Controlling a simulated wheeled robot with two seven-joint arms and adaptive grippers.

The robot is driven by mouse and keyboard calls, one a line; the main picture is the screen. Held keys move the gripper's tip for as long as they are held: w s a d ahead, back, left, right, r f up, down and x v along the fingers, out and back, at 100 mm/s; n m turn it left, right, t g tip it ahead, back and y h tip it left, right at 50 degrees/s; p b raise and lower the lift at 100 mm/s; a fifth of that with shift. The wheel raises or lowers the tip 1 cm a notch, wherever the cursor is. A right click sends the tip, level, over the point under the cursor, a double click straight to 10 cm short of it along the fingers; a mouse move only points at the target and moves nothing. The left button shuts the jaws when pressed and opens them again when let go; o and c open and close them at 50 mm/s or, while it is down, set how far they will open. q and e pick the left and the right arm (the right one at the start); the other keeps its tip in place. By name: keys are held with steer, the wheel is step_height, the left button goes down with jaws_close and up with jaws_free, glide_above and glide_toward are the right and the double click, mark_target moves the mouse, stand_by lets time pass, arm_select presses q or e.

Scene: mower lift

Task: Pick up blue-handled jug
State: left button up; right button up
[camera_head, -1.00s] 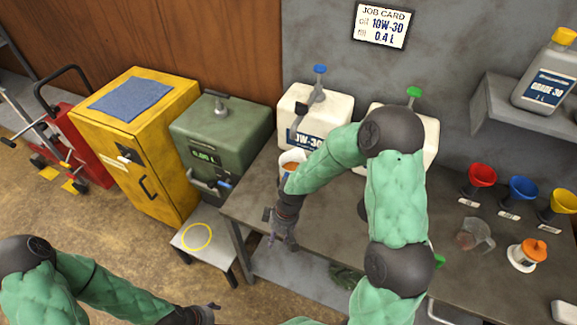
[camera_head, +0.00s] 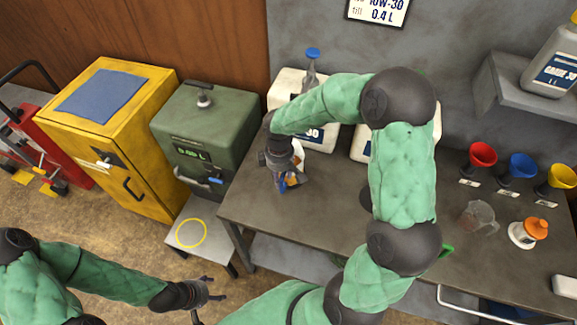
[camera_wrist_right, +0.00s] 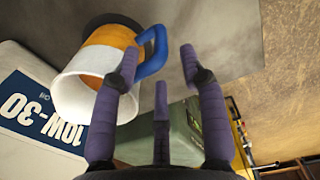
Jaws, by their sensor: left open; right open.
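The blue-handled jug is white and orange; its body (camera_wrist_right: 92,80) and blue handle (camera_wrist_right: 153,56) show in the right wrist view, on the left. In the head view the jug (camera_head: 298,153) is on the bench at the left end, mostly hidden by my right gripper (camera_head: 291,181). That gripper is open and empty, with its fingers pointing toward the jug; the handle is just beyond the left fingertip, and I cannot tell if they touch. My left gripper (camera_head: 208,291) is open and empty, low over the floor, away from the jug.
White 10W-30 containers (camera_wrist_right: 40,110) stand behind the jug. A green machine (camera_head: 208,135) and a small stand with a yellow ring (camera_head: 205,250) are left of the bench (camera_head: 300,220). A clear beaker (camera_head: 478,217) and colored funnels (camera_head: 482,155) are at the right.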

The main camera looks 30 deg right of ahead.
steer(key=shift+s+f+b, duration=0.2)
steer(key=shift+f+b, duration=0.4)
steer(key=shift+f, duration=2.2)
steer(key=shift+r, duration=0.1)
jaws_close()
